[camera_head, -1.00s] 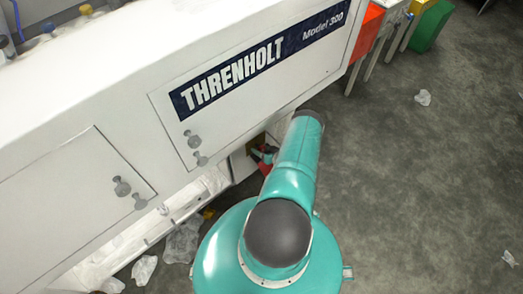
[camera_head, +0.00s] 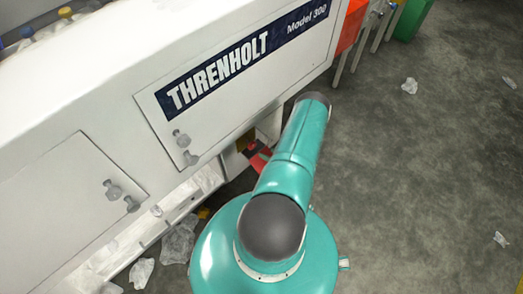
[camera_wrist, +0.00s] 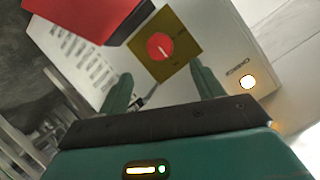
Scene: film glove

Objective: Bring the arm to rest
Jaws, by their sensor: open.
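My gripper (camera_wrist: 160,92) shows in the wrist view with its two green fingers apart and nothing between them. Beyond the fingers is a pale panel with a yellow plate and a round red knob (camera_wrist: 160,46). I cannot tell the distance, but no contact shows. In the head view my teal arm (camera_head: 290,160) reaches up beside the white machine, and its far end and the gripper are hidden from that view.
The white THRENHOLT machine (camera_head: 60,110) fills the left side. A red box-like part (camera_wrist: 85,15) is close at the wrist view's upper left. Orange (camera_head: 350,25) and green (camera_head: 412,18) bins stand at the back. Grey floor (camera_head: 420,180) on the right is mostly clear, with crumpled scraps (camera_head: 409,87).

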